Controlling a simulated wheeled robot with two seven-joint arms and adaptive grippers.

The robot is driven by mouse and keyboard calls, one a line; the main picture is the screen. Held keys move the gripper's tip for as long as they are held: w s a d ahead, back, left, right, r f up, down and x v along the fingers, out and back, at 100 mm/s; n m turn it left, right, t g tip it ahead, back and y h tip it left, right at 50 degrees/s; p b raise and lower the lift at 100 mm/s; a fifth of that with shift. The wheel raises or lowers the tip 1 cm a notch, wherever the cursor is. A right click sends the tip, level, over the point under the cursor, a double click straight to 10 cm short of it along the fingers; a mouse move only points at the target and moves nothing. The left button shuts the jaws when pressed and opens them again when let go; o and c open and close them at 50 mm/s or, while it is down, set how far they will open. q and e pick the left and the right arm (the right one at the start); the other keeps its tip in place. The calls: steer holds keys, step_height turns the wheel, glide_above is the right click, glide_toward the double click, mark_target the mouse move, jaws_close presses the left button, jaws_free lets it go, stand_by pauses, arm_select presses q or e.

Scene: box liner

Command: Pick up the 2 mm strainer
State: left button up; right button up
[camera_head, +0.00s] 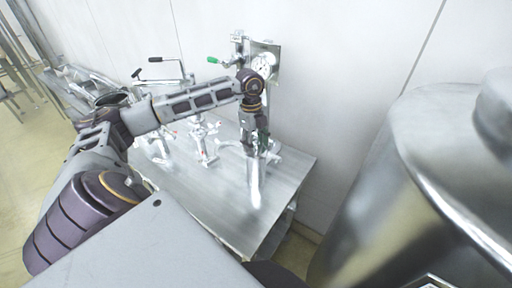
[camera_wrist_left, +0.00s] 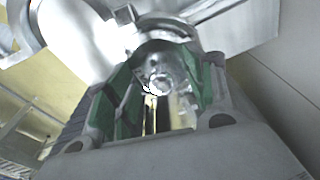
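A shiny metal cylindrical fitting (camera_head: 255,187), which looks like the strainer, is on the metal table below my left gripper (camera_head: 262,146). I cannot read any 2 mm marking on it. In the left wrist view, the green-padded fingers of the left gripper (camera_wrist_left: 160,92) lie on either side of a shiny round metal part (camera_wrist_left: 163,72). The pads are close to its sides, but I cannot tell whether they press on it. My right gripper is not in view.
Several metal fittings (camera_head: 204,140) stand on the left part of the metal table (camera_head: 287,180). A pressure gauge (camera_head: 263,66) and a green-handled valve (camera_head: 213,60) are at the wall behind. A large steel tank (camera_head: 400,190) fills the right side. The table's front right is bare.

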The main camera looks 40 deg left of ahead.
arm_select(q)
steer(key=shift+s+f, duration=0.1)
steer(key=shift+s, duration=0.1)
steer(key=c, duration=0.7)
steer(key=shift+w+d+f, duration=0.1)
steer(key=shift+f, duration=0.05)
jaws_close()
steer(key=shift+w+r, duration=0.15)
steer(key=shift+r, duration=0.7)
step_height(320, 180, up, 17)
steer(key=shift+f, duration=0.2)
